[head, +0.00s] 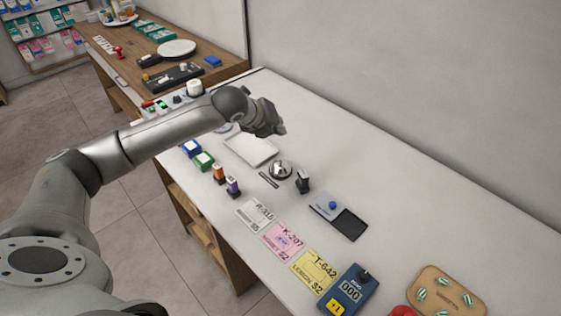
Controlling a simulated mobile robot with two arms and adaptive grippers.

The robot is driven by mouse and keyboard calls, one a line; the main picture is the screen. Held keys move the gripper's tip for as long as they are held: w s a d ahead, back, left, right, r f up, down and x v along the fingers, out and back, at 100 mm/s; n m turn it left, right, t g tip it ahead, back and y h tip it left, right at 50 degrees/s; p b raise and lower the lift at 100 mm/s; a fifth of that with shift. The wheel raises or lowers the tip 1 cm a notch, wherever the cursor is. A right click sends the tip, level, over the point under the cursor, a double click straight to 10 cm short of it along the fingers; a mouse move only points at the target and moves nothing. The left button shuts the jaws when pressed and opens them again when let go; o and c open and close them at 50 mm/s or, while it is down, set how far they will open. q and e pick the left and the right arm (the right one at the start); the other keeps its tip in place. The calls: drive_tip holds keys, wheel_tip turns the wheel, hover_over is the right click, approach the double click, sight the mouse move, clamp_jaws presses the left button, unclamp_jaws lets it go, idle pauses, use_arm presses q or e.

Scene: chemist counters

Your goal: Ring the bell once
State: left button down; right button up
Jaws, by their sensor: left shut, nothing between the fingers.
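The bell (280,169), a small silver dome on a dark base, sits on the white counter (340,165) near the middle of the head view. My left arm comes in from the left. My left gripper (280,129) is shut and empty, above the counter and higher in the picture than the bell. It appears apart from the bell. The bell's top is not covered by the gripper. My right gripper is not in view.
A white tray (250,150) lies left of the bell, and a small dark stamp-like object (303,181) stands close at its right. Ticket cards (283,241) and a blue counter device (347,290) lie nearer. The counter's wall side is clear.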

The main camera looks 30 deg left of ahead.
use_arm(q)
drive_tip(key=b, duration=0.6)
hover_over(280, 159)
drive_tip(key=a, duration=0.1)
drive_tip(key=f, duration=0.5)
drive_tip(key=shift+w, duration=0.25)
drive_tip(key=shift+f, duration=1.15)
drive_tip(key=shift+f, duration=0.1)
drive_tip(key=shift+f+p, duration=0.25)
drive_tip(key=shift+p, duration=0.05)
drive_tip(key=shift+f, duration=0.1)
drive_tip(key=shift+f, duration=0.5)
drive_tip(key=shift+r, duration=0.15)
drive_tip(key=shift+r+p, duration=0.8)
drive_tip(key=shift+p, duration=0.45)
